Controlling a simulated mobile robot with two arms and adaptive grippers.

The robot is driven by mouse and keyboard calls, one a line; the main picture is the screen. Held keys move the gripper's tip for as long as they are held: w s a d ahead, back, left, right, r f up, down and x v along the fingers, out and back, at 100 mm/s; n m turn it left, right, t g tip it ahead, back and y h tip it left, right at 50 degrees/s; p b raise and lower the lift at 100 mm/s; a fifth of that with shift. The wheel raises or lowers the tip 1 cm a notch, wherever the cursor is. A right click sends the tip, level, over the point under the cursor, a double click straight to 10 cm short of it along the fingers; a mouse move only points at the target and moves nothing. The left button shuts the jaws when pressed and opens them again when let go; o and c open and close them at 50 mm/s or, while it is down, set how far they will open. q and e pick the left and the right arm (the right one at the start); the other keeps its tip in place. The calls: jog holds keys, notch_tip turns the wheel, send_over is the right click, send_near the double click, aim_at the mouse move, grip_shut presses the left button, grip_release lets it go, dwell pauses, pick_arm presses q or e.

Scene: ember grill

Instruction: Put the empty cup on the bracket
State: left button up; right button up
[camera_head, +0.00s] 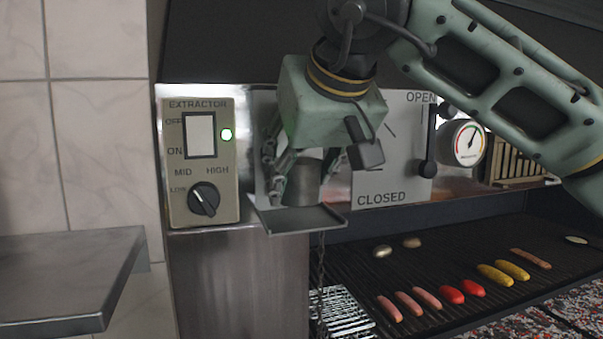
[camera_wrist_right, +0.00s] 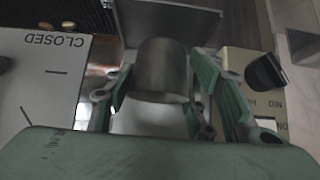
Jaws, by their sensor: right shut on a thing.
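The cup (camera_head: 304,184) is a small grey metal cylinder. It appears upright at the small metal bracket (camera_head: 299,219), a shelf on the grill's front panel. My right gripper (camera_head: 305,170) reaches down from above and is shut on the cup. In the right wrist view the cup (camera_wrist_right: 161,68) sits between the two green fingers of the gripper (camera_wrist_right: 163,88), with the bracket plate (camera_wrist_right: 175,18) beyond it. I cannot tell whether the cup's base touches the bracket. The inside of the cup is hidden. My left gripper is not in view.
The extractor panel (camera_head: 201,162) with its knob is close left of the bracket. The OPEN/CLOSED plate (camera_head: 385,190) and a gauge (camera_head: 469,142) are right. Below, the grill (camera_head: 440,265) holds sausages and vegetables. A metal shelf (camera_head: 65,270) at lower left is bare.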

jog(key=shift+f+p, duration=0.3)
jog(key=shift+f, duration=0.6)
jog(key=shift+d+f, duration=0.1)
jog(key=shift+f, duration=0.1)
jog(key=shift+f, duration=0.2)
jog(key=o, duration=1)
jog(key=shift+r, duration=0.1)
jog(key=shift+c, duration=0.2)
jog(key=o, duration=0.3)
